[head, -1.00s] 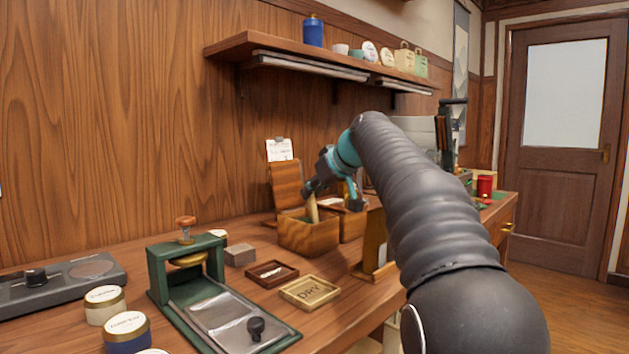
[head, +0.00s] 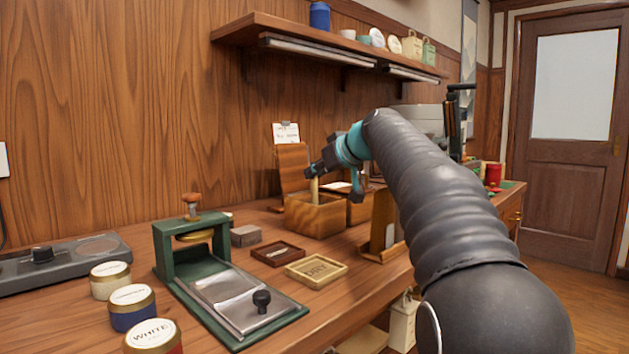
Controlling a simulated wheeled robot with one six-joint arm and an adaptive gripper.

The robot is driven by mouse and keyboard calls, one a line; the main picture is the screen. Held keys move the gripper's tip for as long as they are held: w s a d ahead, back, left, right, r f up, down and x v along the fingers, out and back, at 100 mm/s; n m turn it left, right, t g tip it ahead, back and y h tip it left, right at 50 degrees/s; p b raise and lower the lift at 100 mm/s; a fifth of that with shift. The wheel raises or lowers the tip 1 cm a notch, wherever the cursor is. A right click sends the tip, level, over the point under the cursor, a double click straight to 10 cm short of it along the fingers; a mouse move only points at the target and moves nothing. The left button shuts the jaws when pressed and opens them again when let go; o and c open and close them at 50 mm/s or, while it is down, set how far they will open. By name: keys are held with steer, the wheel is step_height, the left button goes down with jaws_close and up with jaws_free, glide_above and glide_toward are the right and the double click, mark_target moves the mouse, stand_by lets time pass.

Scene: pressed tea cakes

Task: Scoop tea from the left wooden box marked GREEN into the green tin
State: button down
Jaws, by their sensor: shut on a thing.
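The left wooden box (head: 317,221) stands open on the counter, its lid (head: 293,168) upright behind it. I cannot read a GREEN mark on it. My gripper (head: 316,176) is over this box, shut on a pale wooden handle (head: 314,190), seemingly the scoop's. The handle stands nearly upright and its lower end is hidden inside the box. The tea inside cannot be seen. A second wooden box (head: 359,213) stands just to the right, partly behind my arm. A small green container (head: 429,54) is on the shelf; I cannot tell whether it is the green tin.
Round tins, one marked WHITE (head: 152,338), stand at the left front. A wooden stand (head: 382,228) is close beside my arm. The shelf (head: 240,27) overhangs behind.

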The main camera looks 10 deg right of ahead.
steer(key=shift+s+d+t+b, duration=0.2)
steer(key=shift+s+t+b, duration=0.15)
steer(key=shift+b, duration=0.75)
step_height(320, 180, up, 12)
steer(key=p, duration=0.6)
steer(key=shift+r, duration=0.15)
steer(key=shift+s, duration=0.1)
stand_by(0.4)
